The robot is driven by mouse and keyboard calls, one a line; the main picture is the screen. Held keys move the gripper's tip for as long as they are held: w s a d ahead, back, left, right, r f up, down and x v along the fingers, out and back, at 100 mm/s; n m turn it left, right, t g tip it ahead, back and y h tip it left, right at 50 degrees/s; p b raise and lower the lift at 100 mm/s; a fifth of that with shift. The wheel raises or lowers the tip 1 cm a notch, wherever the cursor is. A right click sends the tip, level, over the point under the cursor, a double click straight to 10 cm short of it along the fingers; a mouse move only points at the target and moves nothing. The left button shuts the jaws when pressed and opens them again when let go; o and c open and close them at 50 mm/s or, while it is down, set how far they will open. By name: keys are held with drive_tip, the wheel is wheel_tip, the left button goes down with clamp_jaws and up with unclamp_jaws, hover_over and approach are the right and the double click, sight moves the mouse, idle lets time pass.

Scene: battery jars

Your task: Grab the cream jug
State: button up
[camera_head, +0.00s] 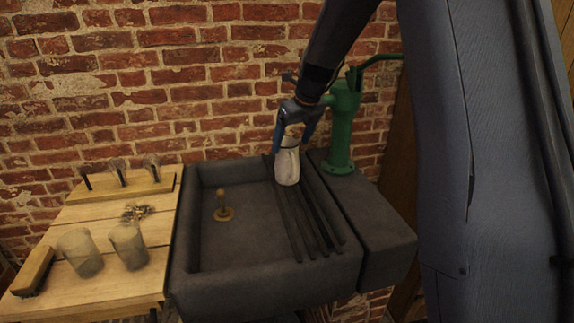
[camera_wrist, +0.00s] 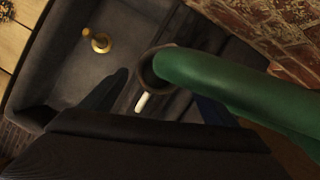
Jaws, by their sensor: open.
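The cream jug (camera_head: 287,168) stands upright at the back right of the dark stone sink, on its ribbed part. My gripper (camera_head: 292,141) points down at the jug's top, with its blue fingers apart on either side of it. In the wrist view, what looks like the jug's dark round mouth (camera_wrist: 149,72) and pale handle (camera_wrist: 143,102) show between the fingers of my gripper (camera_wrist: 158,97). A green spout covers part of the mouth. I cannot tell whether the fingers touch the jug.
The green hand pump (camera_head: 342,125) stands close right of the jug, its spout (camera_wrist: 215,80) crossing the wrist view. The sink (camera_head: 205,245) holds a brass plug (camera_head: 223,213). Left is a wooden bench (camera_head: 105,290) with two glass jars (camera_head: 80,253) and a brush (camera_head: 34,272). A brick wall is behind.

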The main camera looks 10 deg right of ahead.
sight(289, 152)
drive_tip(key=shift+p+x, duration=0.7)
drive_tip(key=shift+x, duration=2.05)
drive_tip(key=shift+s, duration=0.2)
drive_tip(key=shift+c, duration=0.4)
drive_tip(key=c, duration=1.6)
drive_tip(key=shift+c, duration=0.2)
drive_tip(key=shift+r+p, duration=0.25)
drive_tip(key=shift+p, duration=0.1)
